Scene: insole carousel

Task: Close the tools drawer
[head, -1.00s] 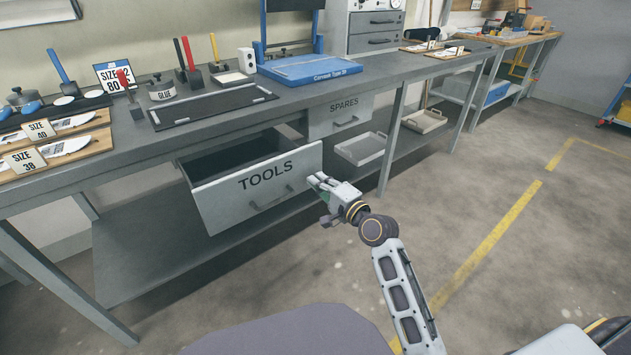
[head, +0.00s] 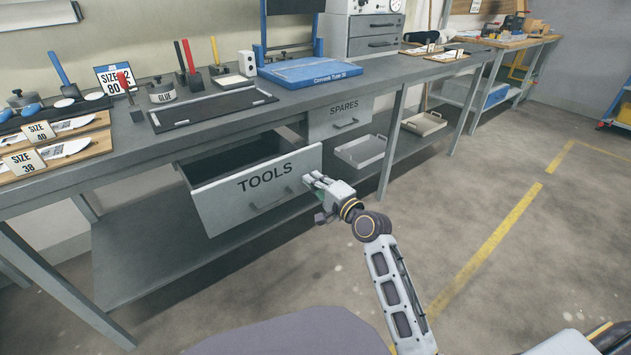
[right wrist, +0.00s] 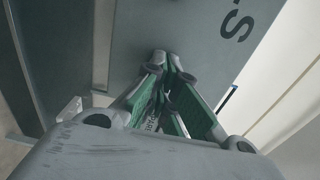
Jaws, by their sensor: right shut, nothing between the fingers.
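The tools drawer (head: 225,205) is pulled out from under the bench, and its dark inside shows behind the front panel. Its front carries the word TOOLS and a bar handle (head: 272,200). My right gripper (head: 308,179) is shut and empty at the right end of the drawer front, right of the handle. In the right wrist view the shut fingertips (right wrist: 167,62) are at the grey drawer front (right wrist: 190,30), with part of the lettering beside them. I cannot tell whether they touch it. My left gripper is not in view.
The workbench (head: 390,75) runs across, with insole boards, a glue pot and a blue press base (head: 310,71) on top. The spares drawer (head: 340,117) is right of the tools drawer. A bench leg (head: 396,135) stands further right. The floor in front is clear.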

